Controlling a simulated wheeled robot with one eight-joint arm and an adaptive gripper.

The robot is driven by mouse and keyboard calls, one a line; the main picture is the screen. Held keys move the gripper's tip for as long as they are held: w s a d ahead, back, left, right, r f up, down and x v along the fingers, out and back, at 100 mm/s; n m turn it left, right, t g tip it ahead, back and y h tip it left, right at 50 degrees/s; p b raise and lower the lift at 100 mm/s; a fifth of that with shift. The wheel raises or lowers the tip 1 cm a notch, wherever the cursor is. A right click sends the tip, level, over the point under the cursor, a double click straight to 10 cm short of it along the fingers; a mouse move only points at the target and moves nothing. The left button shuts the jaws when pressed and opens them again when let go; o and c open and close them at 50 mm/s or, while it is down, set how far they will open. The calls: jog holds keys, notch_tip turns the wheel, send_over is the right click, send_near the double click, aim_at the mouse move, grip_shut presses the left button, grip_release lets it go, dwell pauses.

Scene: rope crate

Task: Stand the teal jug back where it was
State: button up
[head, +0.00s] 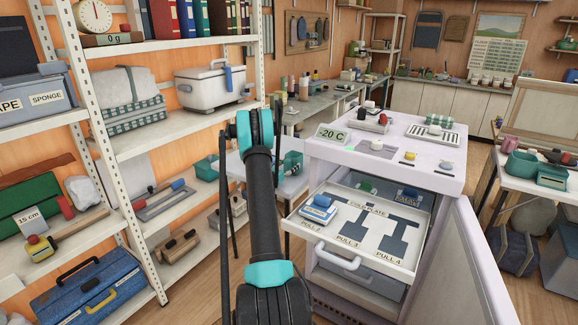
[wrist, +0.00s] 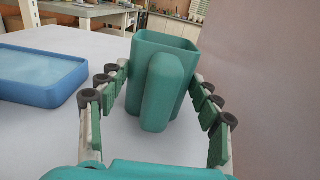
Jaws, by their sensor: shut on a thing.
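The teal jug (wrist: 182,62) is upright in the wrist view, open top up, its broad handle (wrist: 161,92) facing me. My gripper (wrist: 160,104) has its padded fingers on both sides of the jug and is shut on it. The jug is over a pale table top (wrist: 60,130); I cannot tell whether its base touches. In the head view my arm covers much of this table (head: 236,160). A teal shape (head: 293,160) shows right of the arm; I cannot tell whether it is jug or gripper.
A blue tray (wrist: 40,75) lies left of the jug. A pale lilac freezer cabinet (head: 330,160) stands close on the right, its drawer (head: 345,262) pulled out and door (head: 455,260) open. White shelving (head: 150,130) stands on the left.

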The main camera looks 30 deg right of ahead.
jog(key=shift+f, duration=0.1)
jog(key=o, duration=1.5)
jog(key=v, duration=1.2)
